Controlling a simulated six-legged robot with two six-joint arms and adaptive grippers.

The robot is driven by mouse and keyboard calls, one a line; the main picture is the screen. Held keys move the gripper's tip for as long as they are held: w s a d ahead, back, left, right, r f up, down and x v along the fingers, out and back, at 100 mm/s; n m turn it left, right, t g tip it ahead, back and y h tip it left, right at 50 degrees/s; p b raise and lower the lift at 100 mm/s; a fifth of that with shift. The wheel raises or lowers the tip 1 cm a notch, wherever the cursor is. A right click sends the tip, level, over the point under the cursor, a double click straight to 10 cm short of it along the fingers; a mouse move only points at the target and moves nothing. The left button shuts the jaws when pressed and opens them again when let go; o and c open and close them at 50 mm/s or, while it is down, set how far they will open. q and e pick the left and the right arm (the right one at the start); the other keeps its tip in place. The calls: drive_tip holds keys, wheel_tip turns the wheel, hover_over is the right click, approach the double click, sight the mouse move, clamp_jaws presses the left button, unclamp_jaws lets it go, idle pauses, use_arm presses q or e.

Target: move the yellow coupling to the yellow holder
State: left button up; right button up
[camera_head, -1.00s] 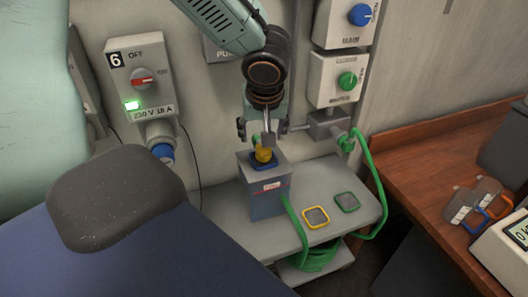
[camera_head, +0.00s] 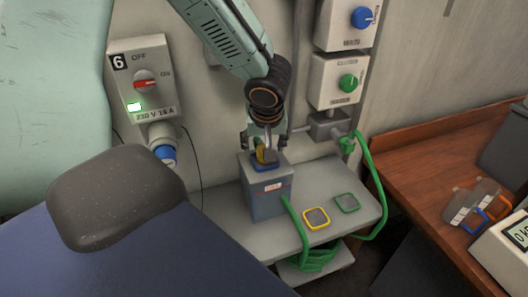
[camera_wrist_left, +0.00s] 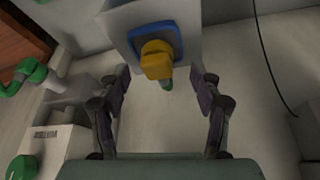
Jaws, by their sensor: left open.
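The yellow coupling (camera_head: 265,157) sits in the blue-rimmed socket on top of a grey box (camera_head: 266,200). In the left wrist view the coupling (camera_wrist_left: 157,60) stands out from the blue square rim. My left gripper (camera_head: 265,150) is directly above and around the coupling in the head view, partly hiding it. In the left wrist view my left gripper (camera_wrist_left: 160,92) is open, with one finger on either side below the coupling, apart from it. The yellow holder (camera_head: 316,218) is a yellow-rimmed square pad on the grey shelf, empty. My right gripper is not seen.
A green-rimmed pad (camera_head: 347,203) lies beside the yellow one. A green hose (camera_head: 374,185) runs down the right of the shelf (camera_head: 262,235). Wall boxes with blue and green knobs (camera_head: 348,83) are close to the arm. A switch box (camera_head: 143,80) is at the left.

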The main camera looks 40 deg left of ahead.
use_arm(q)
drive_tip(key=x, duration=0.3)
drive_tip(key=shift+w+f, duration=0.1)
drive_tip(key=shift+w, duration=0.2)
drive_tip(key=shift+s, duration=0.15)
drive_tip(key=shift+s, duration=0.1)
